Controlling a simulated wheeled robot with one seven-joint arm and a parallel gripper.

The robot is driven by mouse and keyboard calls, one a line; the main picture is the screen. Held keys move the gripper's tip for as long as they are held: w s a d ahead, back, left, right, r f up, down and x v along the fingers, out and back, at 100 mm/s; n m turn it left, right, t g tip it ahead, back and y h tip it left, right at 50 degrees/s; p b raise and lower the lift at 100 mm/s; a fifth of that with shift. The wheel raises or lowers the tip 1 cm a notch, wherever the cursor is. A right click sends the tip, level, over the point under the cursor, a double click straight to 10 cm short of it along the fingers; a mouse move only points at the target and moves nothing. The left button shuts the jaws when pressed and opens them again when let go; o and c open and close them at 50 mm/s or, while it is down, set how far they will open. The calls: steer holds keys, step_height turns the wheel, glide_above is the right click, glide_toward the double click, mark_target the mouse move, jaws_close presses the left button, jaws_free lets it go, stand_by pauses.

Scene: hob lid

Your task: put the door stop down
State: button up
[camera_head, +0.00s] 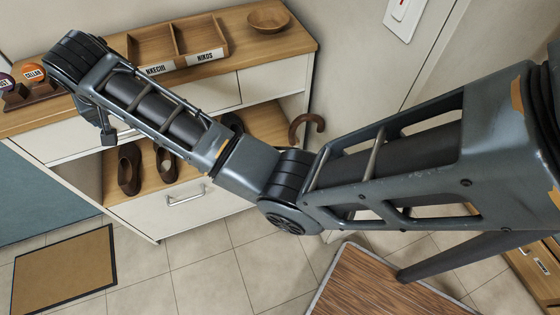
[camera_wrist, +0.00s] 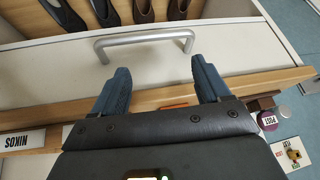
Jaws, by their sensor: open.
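I cannot make out a door stop for certain in either view. My gripper (camera_wrist: 160,75) is open, its two dark blue fingers well apart in the wrist view. No object shows held between the fingertips. They reach over the wooden front edge of the cabinet top (camera_wrist: 275,83), with the white drawer front and its bar handle (camera_wrist: 145,36) beyond. A small orange patch (camera_wrist: 174,105) shows by the palm; I cannot tell what it is. In the head view my arm crosses the cabinet (camera_head: 285,42), and the gripper is mostly hidden behind the wrist.
A divided wooden tray (camera_head: 165,50) with name labels and a wooden bowl (camera_head: 268,18) stand on the cabinet. Shoes (camera_head: 130,168) sit on the shelf below. Round tags, including an orange one (camera_head: 34,72), stand at the left. A brown mat (camera_head: 65,270) lies on the floor.

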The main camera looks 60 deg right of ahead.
steer(key=s+f+n+t+y, duration=0.1)
steer(key=s+f+t, duration=0.1)
steer(key=s+f, duration=0.6)
steer(key=s+f+n+t+y, duration=0.1)
steer(key=s+f, duration=0.5)
steer(key=s, duration=0.5)
steer(key=s+d+r+n+t, duration=0.1)
steer(key=s+r+t, duration=0.15)
steer(key=s, duration=1.35)
steer(key=s+d+r+n+t, duration=0.2)
steer(key=s+r+t, duration=0.1)
steer(key=s+r, duration=1.4)
steer(key=shift+s+d+t, duration=0.2)
steer(key=shift+s+t, duration=0.15)
steer(key=shift+s, duration=0.05)
steer(key=shift+d, duration=0.1)
